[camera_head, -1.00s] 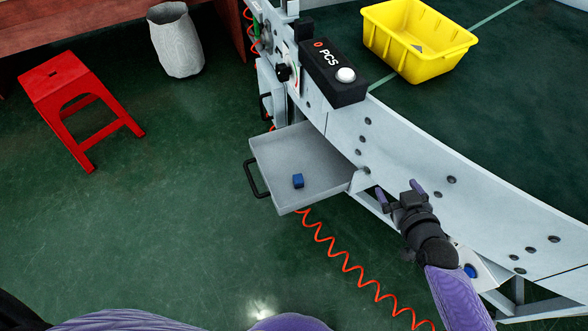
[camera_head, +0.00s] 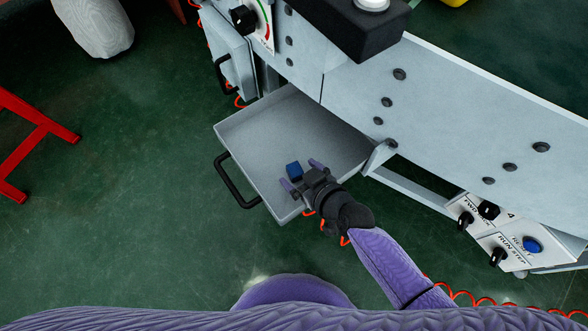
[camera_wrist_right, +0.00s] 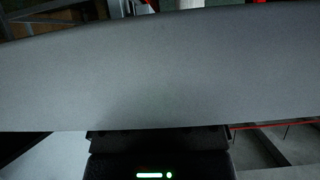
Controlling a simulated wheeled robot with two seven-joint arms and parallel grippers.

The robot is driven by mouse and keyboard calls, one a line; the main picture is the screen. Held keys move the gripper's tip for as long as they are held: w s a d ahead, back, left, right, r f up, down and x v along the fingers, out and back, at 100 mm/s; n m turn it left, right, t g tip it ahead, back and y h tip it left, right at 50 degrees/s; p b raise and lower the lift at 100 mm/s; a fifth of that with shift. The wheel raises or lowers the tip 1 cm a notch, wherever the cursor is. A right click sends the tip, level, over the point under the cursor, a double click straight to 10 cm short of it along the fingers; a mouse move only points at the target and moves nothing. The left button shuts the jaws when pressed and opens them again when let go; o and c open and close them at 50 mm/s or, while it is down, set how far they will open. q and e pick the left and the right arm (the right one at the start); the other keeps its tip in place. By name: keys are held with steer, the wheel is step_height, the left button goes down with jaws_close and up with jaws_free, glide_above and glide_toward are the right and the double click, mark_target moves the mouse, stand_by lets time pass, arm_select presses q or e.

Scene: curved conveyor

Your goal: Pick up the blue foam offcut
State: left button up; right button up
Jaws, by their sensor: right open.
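The small blue foam offcut (camera_head: 294,170) lies on the floor of the pulled-out grey drawer (camera_head: 268,128), towards its front. My right gripper (camera_head: 302,174) is over the drawer, open, with its two purple fingers apart. The offcut shows just beyond and between the fingertips; I cannot tell the height gap between them. In the right wrist view a broad plain grey surface fills the middle, and the offcut does not show there. My left gripper is out of view.
The conveyor's pale side wall (camera_head: 450,115) rises behind and to the right of the drawer. A black drawer handle (camera_head: 235,183) sticks out on the left. A control panel (camera_head: 510,235) is at the right. A red stool (camera_head: 30,140) stands at far left, with free green floor between.

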steer(key=shift+x, duration=0.8)
steer(key=shift+f, duration=0.1)
steer(key=c, duration=0.5)
jaws_close()
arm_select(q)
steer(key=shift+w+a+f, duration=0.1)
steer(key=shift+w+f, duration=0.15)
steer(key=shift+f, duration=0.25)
